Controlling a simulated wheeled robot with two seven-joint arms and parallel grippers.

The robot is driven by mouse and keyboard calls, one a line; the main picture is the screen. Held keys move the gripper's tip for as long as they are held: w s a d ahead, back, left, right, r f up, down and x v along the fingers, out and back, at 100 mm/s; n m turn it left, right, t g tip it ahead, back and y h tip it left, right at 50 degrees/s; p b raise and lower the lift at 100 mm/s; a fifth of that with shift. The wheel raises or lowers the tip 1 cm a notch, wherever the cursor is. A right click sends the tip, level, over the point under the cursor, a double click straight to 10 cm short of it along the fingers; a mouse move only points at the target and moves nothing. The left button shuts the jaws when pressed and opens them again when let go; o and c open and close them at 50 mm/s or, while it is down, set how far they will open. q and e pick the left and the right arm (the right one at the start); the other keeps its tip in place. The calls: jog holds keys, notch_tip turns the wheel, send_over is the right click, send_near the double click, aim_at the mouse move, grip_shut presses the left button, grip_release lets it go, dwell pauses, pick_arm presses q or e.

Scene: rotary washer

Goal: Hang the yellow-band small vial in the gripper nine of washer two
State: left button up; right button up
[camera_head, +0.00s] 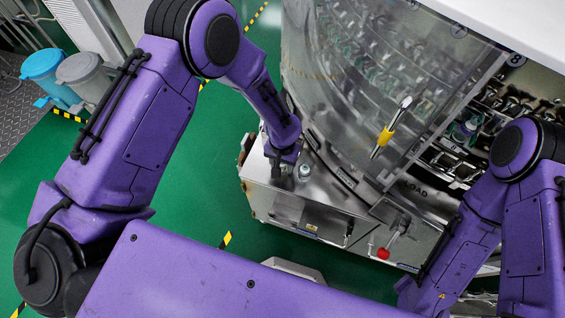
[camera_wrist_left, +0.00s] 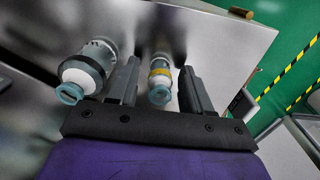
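The yellow-band small vial (camera_wrist_left: 160,78) stands between the two fingers of my left gripper (camera_wrist_left: 160,88) in the left wrist view. The fingers are apart, with a gap on each side of the vial. A larger vial with a dark grey band (camera_wrist_left: 86,68) stands outside the fingers, at the left. In the head view my left gripper (camera_head: 277,168) is low over the steel ledge of the washer, and a pale-capped vial (camera_head: 305,172), apparently the larger one, stands beside it. The yellow-band vial is hidden there. My right gripper is out of view; only its arm shows at the right.
The washer has a curved clear guard (camera_head: 350,80) with a yellow-and-metal handle (camera_head: 386,136). Metal holders (camera_head: 465,150) show in the opening at the right. A red knob (camera_head: 383,253) sticks out in front. Two bins (camera_head: 85,75) stand at the far left.

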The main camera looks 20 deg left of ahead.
pick_arm(q)
notch_tip(320, 180, up, 12)
jog(key=shift+r+p, duration=0.2)
jog(key=shift+p, duration=0.15)
jog(key=s+f, duration=0.2)
jog(key=f, duration=0.1)
jog(key=s+f+n+h, duration=0.1)
jog(key=s+f, duration=0.1)
jog(key=s+a+f+n, duration=0.1)
jog(key=s+f, duration=0.1)
jog(key=f, duration=0.1)
jog(key=shift+f+h, duration=0.35)
jog(key=shift+h, duration=0.05)
jog(key=s+a+f+n+t+y, duration=0.1)
jog(key=s+a+f+n+y, duration=0.1)
jog(key=s+a, duration=0.6)
jog(key=s+a+f+n+t+y, duration=0.2)
jog(key=s+a+f+n+y, duration=0.1)
jog(key=s+a, duration=0.5)
jog(key=shift+s+f, duration=0.7)
jog(key=shift+s, duration=0.2)
